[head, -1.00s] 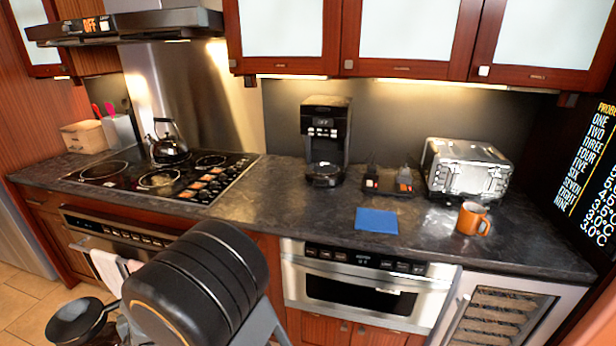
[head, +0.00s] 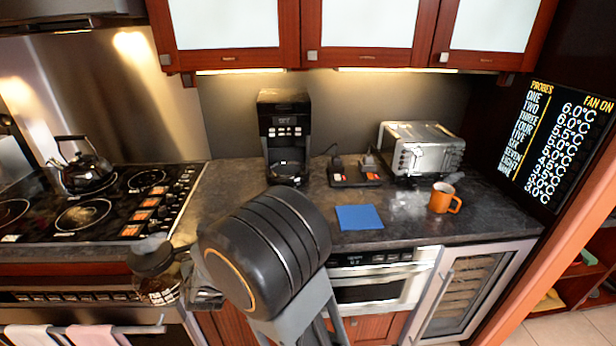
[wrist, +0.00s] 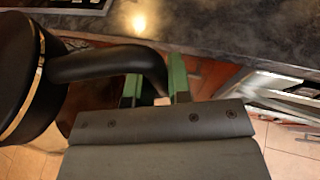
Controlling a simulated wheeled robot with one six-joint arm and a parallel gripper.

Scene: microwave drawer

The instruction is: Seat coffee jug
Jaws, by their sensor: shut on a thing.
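The coffee jug (head: 156,278) has a black lid and a dark glass body. It hangs upright in front of the stove, left of my arm in the head view. In the wrist view its black side with a gold band (wrist: 22,75) fills the left edge. My gripper (wrist: 154,88) has green fingertips and is shut on the jug's black handle (wrist: 110,65). In the head view my arm partly hides the gripper (head: 203,292). The black coffee maker (head: 284,118) stands on the counter against the back wall, to the right of and beyond the jug.
The dark counter (head: 235,180) has a blue mat (head: 359,217), an orange mug (head: 443,198), a toaster (head: 420,150) and a small black stand (head: 354,172). A kettle (head: 84,170) sits on the stove. Cabinets (head: 370,35) hang above the coffee maker.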

